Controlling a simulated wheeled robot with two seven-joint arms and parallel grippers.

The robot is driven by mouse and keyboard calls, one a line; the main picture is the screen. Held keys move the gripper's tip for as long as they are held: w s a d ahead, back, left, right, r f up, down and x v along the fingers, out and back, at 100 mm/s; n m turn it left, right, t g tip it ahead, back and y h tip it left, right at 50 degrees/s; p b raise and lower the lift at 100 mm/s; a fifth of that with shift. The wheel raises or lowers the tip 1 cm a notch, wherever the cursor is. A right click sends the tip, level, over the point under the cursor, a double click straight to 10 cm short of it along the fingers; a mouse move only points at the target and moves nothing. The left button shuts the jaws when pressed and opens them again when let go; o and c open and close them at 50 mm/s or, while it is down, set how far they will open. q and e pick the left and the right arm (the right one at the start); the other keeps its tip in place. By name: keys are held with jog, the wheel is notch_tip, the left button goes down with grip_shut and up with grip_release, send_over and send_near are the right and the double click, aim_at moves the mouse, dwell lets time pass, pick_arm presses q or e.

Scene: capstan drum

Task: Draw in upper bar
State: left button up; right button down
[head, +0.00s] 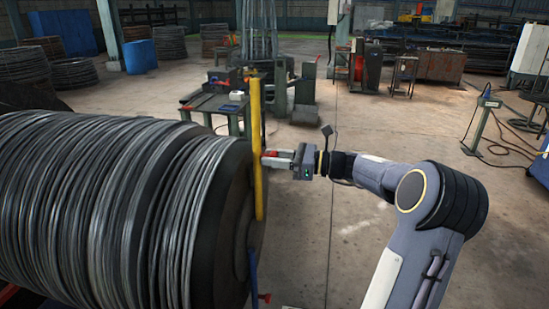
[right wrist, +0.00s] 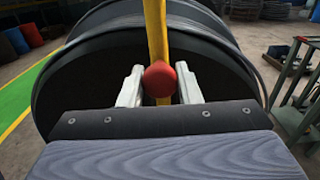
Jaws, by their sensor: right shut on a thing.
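The capstan drum (head: 120,215), wound with grey wire, fills the left of the head view. A yellow upright bar (head: 257,150) stands at its right end face. It also shows in the right wrist view (right wrist: 156,30), in front of the dark drum face (right wrist: 95,75). A red ball-shaped knob (right wrist: 159,80) sits at the bar, between the pale fingers of my right gripper (right wrist: 160,88). My right gripper (head: 268,158) reaches in from the right and is shut on the red knob. A blue bar (head: 253,275) with a red end (head: 265,297) shows lower on the drum face. My left gripper is not in view.
A workbench (head: 215,108) with small items stands behind the bar. A stand with a blue top (head: 486,115) and loose cables are at the right. The concrete floor around my right arm is clear.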

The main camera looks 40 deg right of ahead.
notch_tip(320, 180, down, 18)
jog(key=b, duration=0.7)
jog(key=shift+f+b, duration=0.2)
jog(key=shift+b, duration=0.2)
jog(key=c, duration=1.3)
grip_release()
jog(key=shift+f, duration=0.1)
jog(key=shift+o, duration=1)
jog(key=b+v, duration=0.1)
jog(key=v, duration=0.7)
